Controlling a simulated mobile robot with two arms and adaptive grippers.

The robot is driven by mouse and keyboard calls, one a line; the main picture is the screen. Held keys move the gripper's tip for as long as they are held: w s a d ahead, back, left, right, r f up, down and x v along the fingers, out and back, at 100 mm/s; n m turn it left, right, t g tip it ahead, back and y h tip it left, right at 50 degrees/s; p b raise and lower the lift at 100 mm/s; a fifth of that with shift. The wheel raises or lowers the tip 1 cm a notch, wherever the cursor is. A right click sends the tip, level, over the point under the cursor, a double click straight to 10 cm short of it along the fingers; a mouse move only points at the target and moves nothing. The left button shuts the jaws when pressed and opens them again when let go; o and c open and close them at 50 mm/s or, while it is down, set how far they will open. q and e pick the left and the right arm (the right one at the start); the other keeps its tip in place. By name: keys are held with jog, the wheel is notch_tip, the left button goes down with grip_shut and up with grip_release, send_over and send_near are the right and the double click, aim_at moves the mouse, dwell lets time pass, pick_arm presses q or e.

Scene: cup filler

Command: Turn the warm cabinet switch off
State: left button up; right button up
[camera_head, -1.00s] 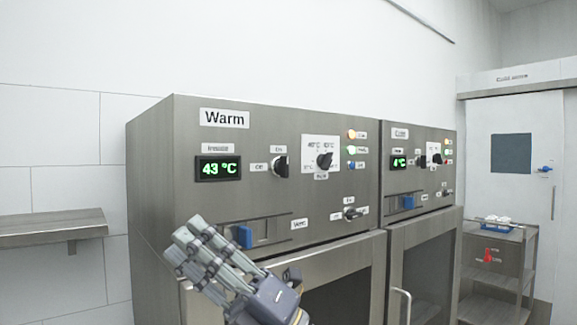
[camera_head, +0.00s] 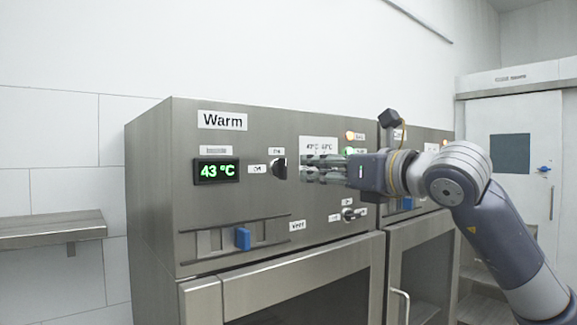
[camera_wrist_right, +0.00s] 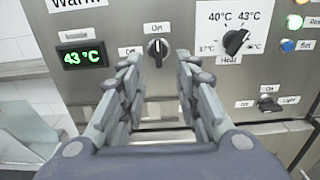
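The warm cabinet (camera_head: 152,190) carries a "Warm" label and a green 43 °C display (camera_head: 217,170). Its black switch knob (camera_head: 279,169) has an "On" label above and an "Off" label at its left. In the right wrist view the knob (camera_wrist_right: 158,48) stands upright, its pale mark up toward "On". My right gripper (camera_head: 303,168) reaches in from the right, its fingertips just right of the knob. In the right wrist view the right gripper (camera_wrist_right: 160,68) is open, fingers apart, with the knob visible between and beyond the tips; contact cannot be told. My left gripper is not in view.
A heat knob (camera_wrist_right: 236,40) sits right of the switch, with a light switch (camera_wrist_right: 270,104) lower. A blue vent slider (camera_head: 243,238) is below the display. The cold cabinet (camera_head: 420,235) adjoins at right, partly hidden by my arm. A wall shelf (camera_head: 50,228) is at left.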

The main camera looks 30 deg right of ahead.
aim_at(286, 167)
jog(key=w+p, duration=0.1)
jog(key=w, duration=0.2)
jog(key=w+p, duration=0.1)
jog(key=w, duration=0.2)
jog(key=w+p, duration=0.1)
jog(key=w, duration=0.2)
jog(key=shift+a, duration=0.4)
jog(key=shift+w+f, duration=0.1)
jog(key=shift+w, duration=0.35)
grip_shut()
